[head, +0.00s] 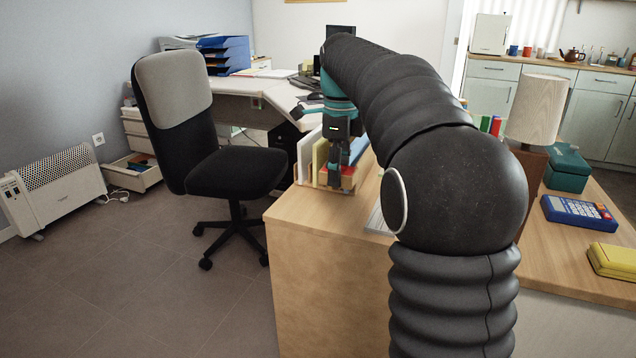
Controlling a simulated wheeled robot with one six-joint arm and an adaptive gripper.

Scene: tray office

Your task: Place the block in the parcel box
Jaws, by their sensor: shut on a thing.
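Red and yellow surfaces (348,178) show right beside the fingertips; I cannot tell which belong to the block. A tray-like holder with a pale yellow panel (320,162) and a white panel stands around the fingers. My arm hides much of the counter. No thing is clearly recognisable as the parcel box; a teal box (567,170) stands at the right of the counter.
On the wooden counter (325,225) are a lamp (537,110), a blue calculator (578,212) and a yellow case (613,260). An office chair (225,165) stands left of the counter, with a white heater (55,190) by the wall. The floor between is clear.

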